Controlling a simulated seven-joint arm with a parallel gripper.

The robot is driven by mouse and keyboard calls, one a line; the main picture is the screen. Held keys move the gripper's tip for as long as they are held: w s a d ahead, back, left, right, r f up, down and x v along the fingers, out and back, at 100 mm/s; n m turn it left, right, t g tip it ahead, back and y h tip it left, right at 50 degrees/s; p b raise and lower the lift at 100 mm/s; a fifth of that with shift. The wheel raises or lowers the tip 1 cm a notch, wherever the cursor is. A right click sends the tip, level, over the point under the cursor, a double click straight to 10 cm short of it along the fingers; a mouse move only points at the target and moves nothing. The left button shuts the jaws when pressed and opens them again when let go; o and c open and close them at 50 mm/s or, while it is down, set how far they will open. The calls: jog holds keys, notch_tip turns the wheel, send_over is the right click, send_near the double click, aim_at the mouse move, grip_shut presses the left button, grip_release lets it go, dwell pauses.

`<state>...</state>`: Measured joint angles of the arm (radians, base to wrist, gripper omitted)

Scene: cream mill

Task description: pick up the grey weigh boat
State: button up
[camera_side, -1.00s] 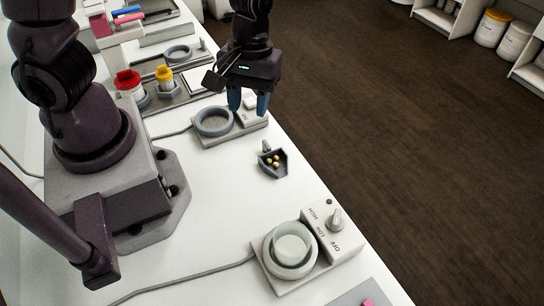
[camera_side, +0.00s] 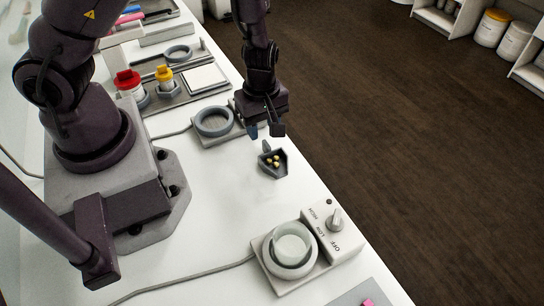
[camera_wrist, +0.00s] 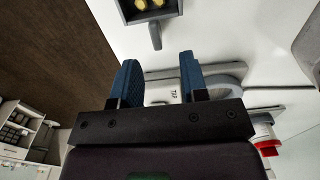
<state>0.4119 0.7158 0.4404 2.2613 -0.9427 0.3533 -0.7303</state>
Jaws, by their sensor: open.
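The grey weigh boat (camera_side: 272,165) lies on the white bench near its right edge, with several small yellow pieces in it and a short handle pointing away from the camera. In the wrist view the weigh boat (camera_wrist: 150,12) shows at the top edge, partly cut off, its handle pointing down toward the fingers. My gripper (camera_side: 265,132) is above the bench, just beyond the handle end of the boat. In the wrist view my gripper (camera_wrist: 158,75) has its two blue fingers apart with nothing held between them.
A device with a grey ring (camera_side: 214,121) stands behind the boat. A dial unit (camera_side: 318,243) holding a pale cup (camera_side: 291,249) is in front. Red-capped (camera_side: 128,82) and yellow-capped (camera_side: 164,75) jars stand at the back. The bench around the boat is clear.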

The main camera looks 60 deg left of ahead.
aim_at(264, 141)
notch_tip(264, 141, down, 5)
jog(key=shift+w+f, duration=0.1)
dwell(0.3)
grip_shut()
